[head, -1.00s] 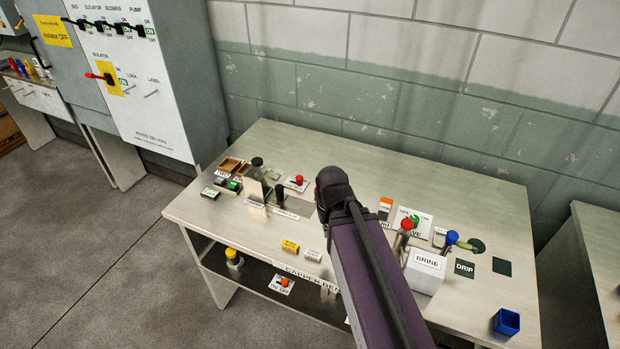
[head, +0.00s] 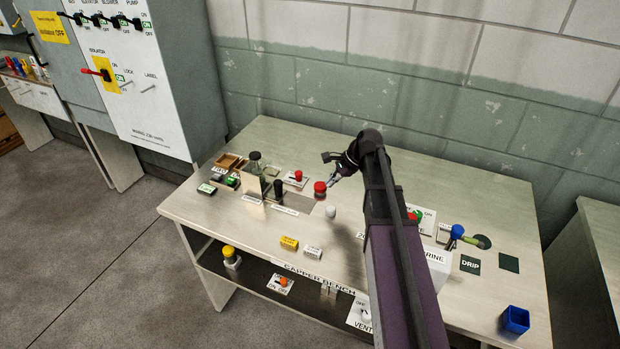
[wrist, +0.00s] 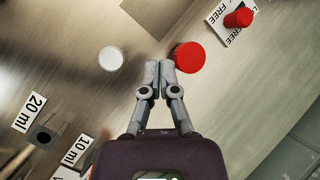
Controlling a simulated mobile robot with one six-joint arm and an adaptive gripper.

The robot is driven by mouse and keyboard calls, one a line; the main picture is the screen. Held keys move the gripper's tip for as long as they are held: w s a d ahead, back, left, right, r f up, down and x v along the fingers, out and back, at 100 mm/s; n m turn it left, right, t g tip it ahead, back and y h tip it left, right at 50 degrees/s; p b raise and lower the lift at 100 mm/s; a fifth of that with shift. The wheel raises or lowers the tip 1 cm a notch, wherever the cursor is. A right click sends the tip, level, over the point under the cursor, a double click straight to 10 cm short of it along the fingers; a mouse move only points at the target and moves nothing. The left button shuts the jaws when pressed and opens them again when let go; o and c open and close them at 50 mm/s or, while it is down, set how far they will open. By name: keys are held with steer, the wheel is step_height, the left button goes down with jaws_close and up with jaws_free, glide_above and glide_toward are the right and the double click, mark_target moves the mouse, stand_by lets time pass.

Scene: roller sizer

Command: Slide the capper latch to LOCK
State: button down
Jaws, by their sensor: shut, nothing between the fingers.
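The capper latch appears to be the small red knob (head: 298,174) on a white plate on the bench. In the wrist view the red knob (wrist: 238,17) sits at the top right on its plate, beside a FREE label; I cannot read LOCK. My gripper (head: 333,182) is over the bench, to the right of the latch and apart from it. In the wrist view its fingertips (wrist: 159,66) are together and empty. A larger round red cap (wrist: 190,57) lies just beside the right fingertip, between gripper and latch; contact is unclear.
A white cap (wrist: 111,58) is left of the fingers. A dark bottle and black post (head: 279,188) stand left of the latch. Yellow and white blocks (head: 289,243) lie near the bench's front edge. A blue cup (head: 514,321) stands far right. The bench behind the gripper is clear.

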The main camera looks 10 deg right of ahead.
mark_target(302, 178)
steer(key=w+d+r+m+t+y+b, duration=0.1)
steer(key=w+d+m+y, duration=0.1)
steer(key=w+d+m, duration=0.4)
steer(key=shift+w+m+t, duration=0.3)
steer(key=shift+w, duration=0.35)
steer(key=shift+a+f+b, duration=0.1)
steer(key=shift+a+b, duration=0.05)
steer(key=shift+b, duration=0.2)
steer(key=shift+b+x, duration=0.8)
steer(key=shift+x, duration=0.25)
steer(key=b+x, duration=0.5)
steer(key=x, duration=0.2)
steer(key=shift+a+f, duration=0.15)
steer(key=shift+a, duration=0.05)
steer(key=a, duration=0.1)
steer(key=w+a, duration=0.1)
steer(key=shift+a, duration=0.4)
steer(key=shift+w+a, duration=0.3)
steer(key=shift+a, duration=0.3)
